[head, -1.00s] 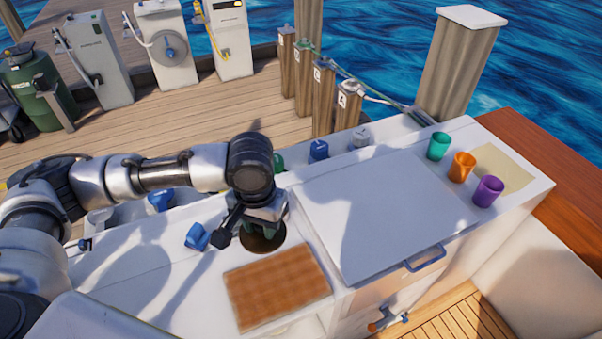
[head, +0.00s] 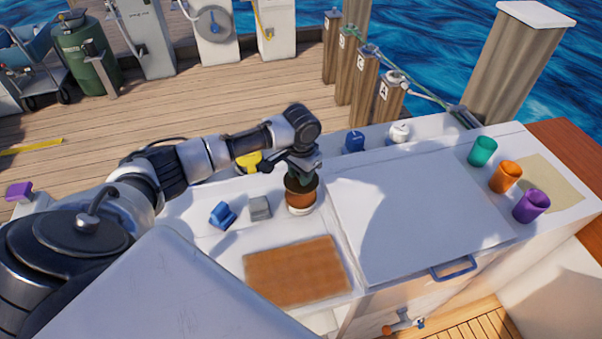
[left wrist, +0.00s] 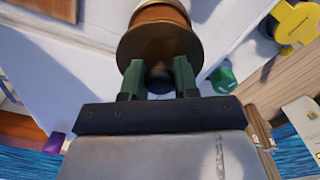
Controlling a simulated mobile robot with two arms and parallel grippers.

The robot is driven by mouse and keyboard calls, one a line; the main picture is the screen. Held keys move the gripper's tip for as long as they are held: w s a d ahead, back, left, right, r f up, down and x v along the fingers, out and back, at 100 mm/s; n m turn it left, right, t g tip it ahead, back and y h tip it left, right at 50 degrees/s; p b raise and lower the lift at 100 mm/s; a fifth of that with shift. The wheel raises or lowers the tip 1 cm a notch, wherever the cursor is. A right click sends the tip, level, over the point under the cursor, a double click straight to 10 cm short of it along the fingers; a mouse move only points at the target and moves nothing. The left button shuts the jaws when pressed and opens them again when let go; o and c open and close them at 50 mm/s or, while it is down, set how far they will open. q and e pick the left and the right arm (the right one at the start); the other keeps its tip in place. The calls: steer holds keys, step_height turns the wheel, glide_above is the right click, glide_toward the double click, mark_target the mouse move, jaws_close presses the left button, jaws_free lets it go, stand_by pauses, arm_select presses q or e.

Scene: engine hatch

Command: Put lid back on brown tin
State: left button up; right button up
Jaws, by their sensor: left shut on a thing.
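The brown tin (head: 300,197) stands upright on the white counter, just behind the woven brown mat. My left gripper (head: 303,172) is directly above it, pointing down. In the left wrist view the green fingers of my left gripper (left wrist: 158,82) are shut on the dark knob of the brown lid (left wrist: 158,44). The copper-coloured side of the tin (left wrist: 160,13) shows just beyond the lid, and the two look lined up. I cannot tell whether the lid touches the rim or a small gap is left. My right gripper is not in view.
A grey block (head: 260,208) and a blue piece (head: 222,214) stand left of the tin. The brown mat (head: 297,272) lies in front. The flat white hatch (head: 420,205) is to the right, with green, orange and purple cups (head: 531,206) beyond. A yellow item (head: 248,162) is behind.

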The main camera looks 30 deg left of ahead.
arm_select(q)
step_height(320, 180, down, 3)
steer(key=b, duration=0.3)
steer(key=shift+f+b, duration=0.4)
steer(key=shift+f, duration=0.7)
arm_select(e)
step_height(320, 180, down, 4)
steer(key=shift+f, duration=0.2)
arm_select(q)
steer(key=shift+s+p, duration=0.1)
steer(key=shift+p, duration=0.95)
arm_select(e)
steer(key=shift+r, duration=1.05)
arm_select(q)
steer(key=shift+f+p, duration=0.15)
steer(key=shift+p, duration=0.25)
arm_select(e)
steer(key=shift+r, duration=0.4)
arm_select(q)
steer(key=shift+p, duration=0.45)
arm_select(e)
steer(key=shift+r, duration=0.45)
arm_select(q)
steer(key=o, duration=1.5)
steer(key=shift+c, duration=0.2)
